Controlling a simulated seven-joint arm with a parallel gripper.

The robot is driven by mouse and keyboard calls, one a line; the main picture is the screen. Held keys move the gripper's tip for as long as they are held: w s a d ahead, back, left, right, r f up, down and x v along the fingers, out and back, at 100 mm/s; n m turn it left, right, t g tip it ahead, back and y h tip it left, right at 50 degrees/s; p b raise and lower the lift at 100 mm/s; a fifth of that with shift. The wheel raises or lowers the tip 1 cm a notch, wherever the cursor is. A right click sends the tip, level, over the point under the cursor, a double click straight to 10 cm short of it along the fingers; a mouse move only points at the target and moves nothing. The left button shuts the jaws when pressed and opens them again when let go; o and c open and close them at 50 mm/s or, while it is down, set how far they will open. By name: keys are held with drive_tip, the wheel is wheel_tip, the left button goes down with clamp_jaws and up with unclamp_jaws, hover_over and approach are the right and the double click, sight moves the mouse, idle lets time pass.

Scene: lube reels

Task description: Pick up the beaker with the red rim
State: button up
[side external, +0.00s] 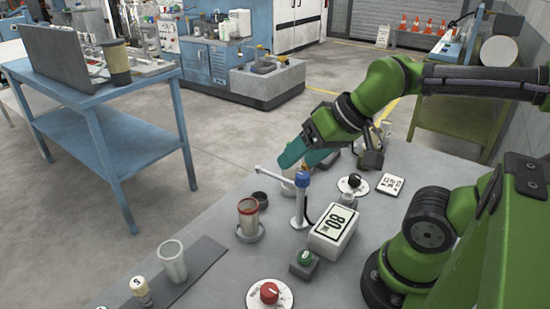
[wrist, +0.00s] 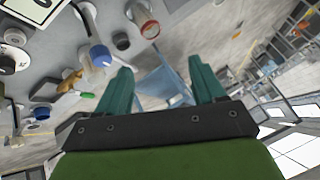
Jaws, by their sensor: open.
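The red-rimmed beaker (side external: 249,213) is clear with a reddish rim and stands upright on a round grey base on the grey table, left of centre in the side view. It also shows at the top of the wrist view (wrist: 145,17). My gripper (side external: 290,157) is above the table, behind and to the right of the beaker and apart from it.
A blue-topped stand (side external: 301,200) with a side arm is between the beaker and a white box (side external: 333,230) marked 80. A clear beaker (side external: 173,262) stands on a dark strip at front left. A dark round piece (side external: 261,200) sits behind the red-rimmed beaker. A red knob (side external: 269,292) is in front.

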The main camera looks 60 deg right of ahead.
drive_tip(key=shift+o, duration=0.6)
drive_tip(key=g+h, duration=0.2)
drive_tip(key=g, duration=0.5)
hover_over(249, 214)
drive_tip(key=w+d, duration=0.2)
wheel_tip(249, 214, down, 4)
drive_tip(key=shift+s+a+f, duration=0.1)
drive_tip(key=shift+s+f, duration=0.05)
drive_tip(key=shift+f, duration=8.4)
drive_tip(key=c, duration=1.1)
